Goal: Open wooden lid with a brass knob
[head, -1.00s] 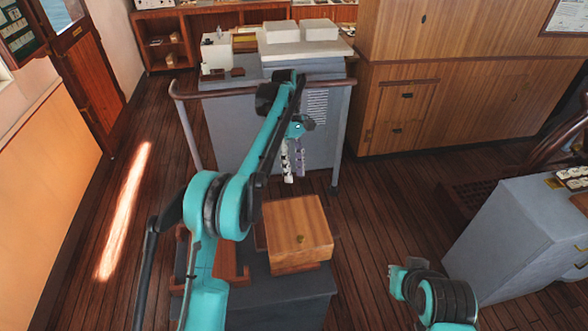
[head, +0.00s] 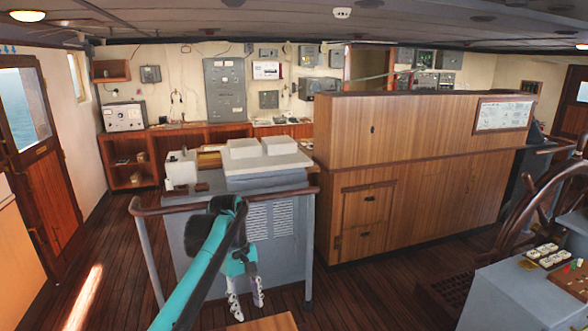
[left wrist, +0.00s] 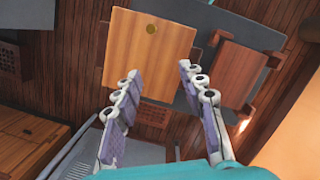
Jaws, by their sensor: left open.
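The wooden lid (left wrist: 150,65), a light brown board on a box, fills the upper middle of the left wrist view. In the head view only a sliver of the lid (head: 264,324) shows at the bottom edge, and the knob is out of frame. My left gripper (head: 246,298) hangs with its fingers pointing down, beyond the lid. My right gripper is not in view.
A grey console (head: 270,225) with a wooden handrail (head: 225,203) stands just behind my left gripper. A wooden cabinet (head: 420,180) is to the right. A second wooden piece (left wrist: 227,72) lies beside the lid. Floor is clear at the left.

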